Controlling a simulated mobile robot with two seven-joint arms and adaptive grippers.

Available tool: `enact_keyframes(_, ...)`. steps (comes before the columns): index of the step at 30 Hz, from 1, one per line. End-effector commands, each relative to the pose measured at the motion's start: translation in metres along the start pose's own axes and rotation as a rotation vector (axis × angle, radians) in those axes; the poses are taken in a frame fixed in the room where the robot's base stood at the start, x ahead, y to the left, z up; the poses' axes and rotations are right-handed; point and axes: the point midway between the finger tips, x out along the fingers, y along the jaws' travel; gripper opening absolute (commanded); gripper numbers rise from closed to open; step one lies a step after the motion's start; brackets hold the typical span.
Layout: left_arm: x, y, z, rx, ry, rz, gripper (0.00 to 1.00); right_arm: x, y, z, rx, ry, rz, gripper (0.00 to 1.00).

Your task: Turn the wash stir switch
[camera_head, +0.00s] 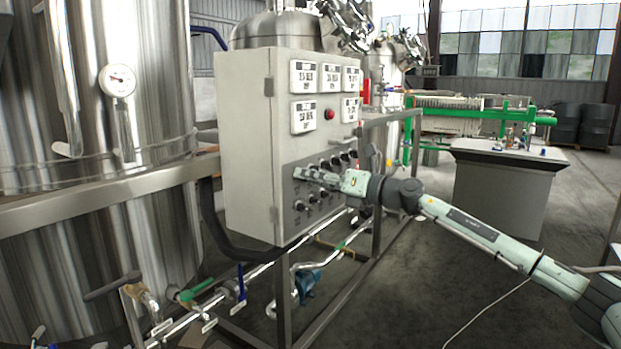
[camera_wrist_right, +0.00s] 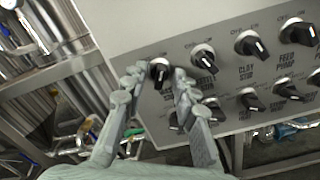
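The grey control panel (camera_head: 290,215) on the front of a white cabinet carries two rows of black rotary switches. My right gripper (camera_head: 300,173) reaches it from the right, at the left end of the upper row. In the wrist view my right gripper (camera_wrist_right: 159,74) is open, its fingers on either side of the leftmost upper switch (camera_wrist_right: 158,70). Small gaps show between fingers and switch. That switch's label is hidden, so I cannot read whether it is the wash stir switch. Neighbouring labels read "CLAY STIR" and "FEED PUMP". My left gripper is not in view.
Close neighbours include another upper switch (camera_wrist_right: 204,56) and a lower switch (camera_wrist_right: 251,100). Digital displays (camera_head: 303,77) and a red button (camera_head: 329,114) sit higher on the cabinet. A steel tank (camera_head: 150,60) stands left; pipes run below.

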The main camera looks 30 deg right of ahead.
Motion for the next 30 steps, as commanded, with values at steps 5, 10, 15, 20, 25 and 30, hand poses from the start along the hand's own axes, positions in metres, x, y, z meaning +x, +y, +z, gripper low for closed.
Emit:
enact_keyframes(5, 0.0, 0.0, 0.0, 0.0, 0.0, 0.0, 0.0, 0.0, 0.0, 0.0, 0.0, 0.0, 0.0, 0.29)
enact_keyframes(10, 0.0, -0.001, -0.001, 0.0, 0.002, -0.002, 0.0, -0.003, -0.001, -0.001, 0.001, 0.002, -0.001, 0.29)
enact_keyframes(15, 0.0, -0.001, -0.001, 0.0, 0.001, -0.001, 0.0, -0.018, -0.002, -0.002, 0.001, 0.003, -0.003, 0.29)
enact_keyframes(20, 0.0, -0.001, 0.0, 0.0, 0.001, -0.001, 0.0, -0.037, -0.002, -0.003, 0.002, 0.005, -0.003, 0.29)
enact_keyframes(25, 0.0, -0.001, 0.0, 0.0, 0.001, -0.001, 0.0, -0.056, -0.001, -0.003, 0.003, 0.004, -0.002, 0.29)
enact_keyframes(30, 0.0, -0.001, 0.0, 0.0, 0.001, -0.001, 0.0, -0.075, -0.001, -0.002, 0.0, 0.004, -0.002, 0.29)
